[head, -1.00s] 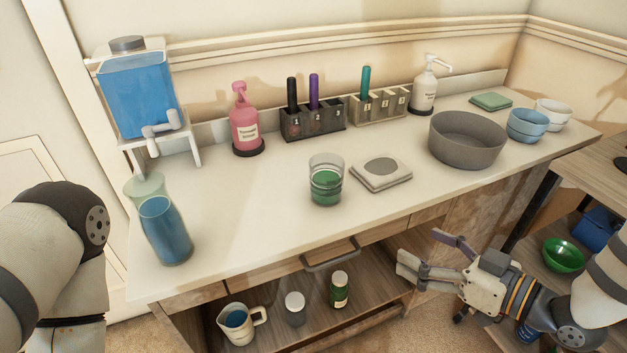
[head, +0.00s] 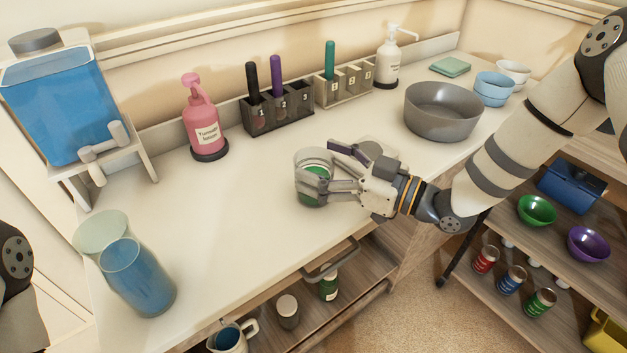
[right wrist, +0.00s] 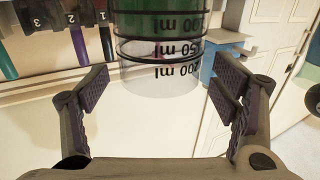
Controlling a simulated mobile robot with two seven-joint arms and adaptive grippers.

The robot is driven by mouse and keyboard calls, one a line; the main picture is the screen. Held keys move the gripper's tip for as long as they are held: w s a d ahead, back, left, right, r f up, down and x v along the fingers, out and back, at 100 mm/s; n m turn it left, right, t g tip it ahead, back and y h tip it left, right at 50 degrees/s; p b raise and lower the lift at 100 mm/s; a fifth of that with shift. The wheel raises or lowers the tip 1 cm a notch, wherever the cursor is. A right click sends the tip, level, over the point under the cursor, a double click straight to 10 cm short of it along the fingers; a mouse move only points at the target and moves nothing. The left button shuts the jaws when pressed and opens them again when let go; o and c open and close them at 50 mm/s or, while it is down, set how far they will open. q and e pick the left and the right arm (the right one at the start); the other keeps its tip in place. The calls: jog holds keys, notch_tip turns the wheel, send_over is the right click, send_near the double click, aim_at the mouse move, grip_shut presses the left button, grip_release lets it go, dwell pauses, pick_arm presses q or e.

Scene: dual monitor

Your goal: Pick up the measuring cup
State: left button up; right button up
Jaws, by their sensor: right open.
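The measuring cup (head: 306,178) is a clear cylinder with green liquid, standing upright on the counter. In the right wrist view the measuring cup (right wrist: 160,62) shows black ml markings and appears upside down. My right gripper (head: 330,172) is open and reaches in from the right, its fingers at the cup and partly covering it. In the right wrist view the right gripper (right wrist: 158,92) has one finger on each side of the cup, with gaps visible on both sides. My left gripper is not in view.
A grey bowl (head: 441,118) stands right of the gripper. A pink soap bottle (head: 204,125) and marker holders (head: 278,112) stand behind. A blue-filled glass (head: 137,278) stands front left, below the dispenser (head: 62,108). An open shelf lies below the counter. Counter left of the cup is clear.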

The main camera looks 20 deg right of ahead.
jog(key=shift+x, duration=1)
jog(key=c, duration=1.8)
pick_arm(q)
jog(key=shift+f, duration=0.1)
pick_arm(e)
jog(key=shift+c, duration=0.2)
jog(key=shift+r, duration=0.1)
